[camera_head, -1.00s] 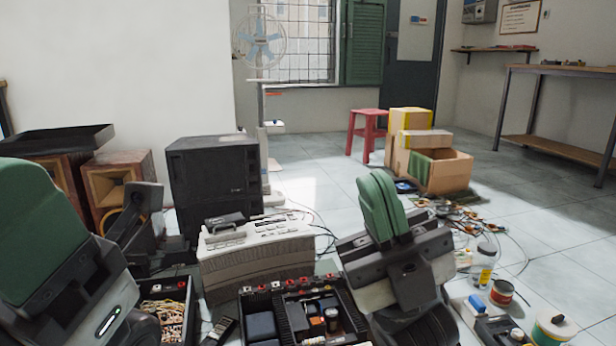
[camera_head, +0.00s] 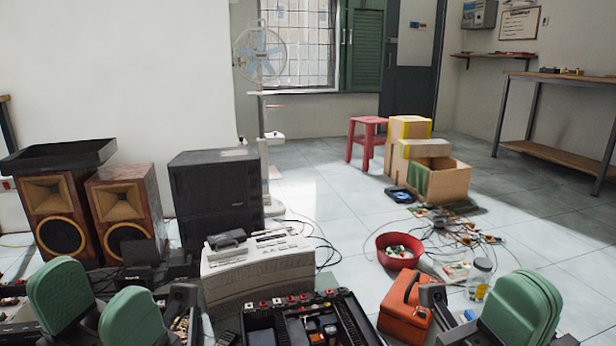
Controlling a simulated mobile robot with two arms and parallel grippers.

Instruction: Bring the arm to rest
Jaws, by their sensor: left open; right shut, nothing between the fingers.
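My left gripper (camera_head: 98,284) is low at the left front of the head view. Its two green fingers stand apart with nothing between them. My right gripper (camera_head: 523,300) is low at the right front. Its green fingers are pressed together and hold nothing. Both arms are mostly cut off by the bottom edge of the picture. Neither gripper holds any object.
An orange toolbox (camera_head: 404,305) and a jar (camera_head: 479,279) are close to my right gripper. Speakers (camera_head: 122,208) stand behind my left gripper.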

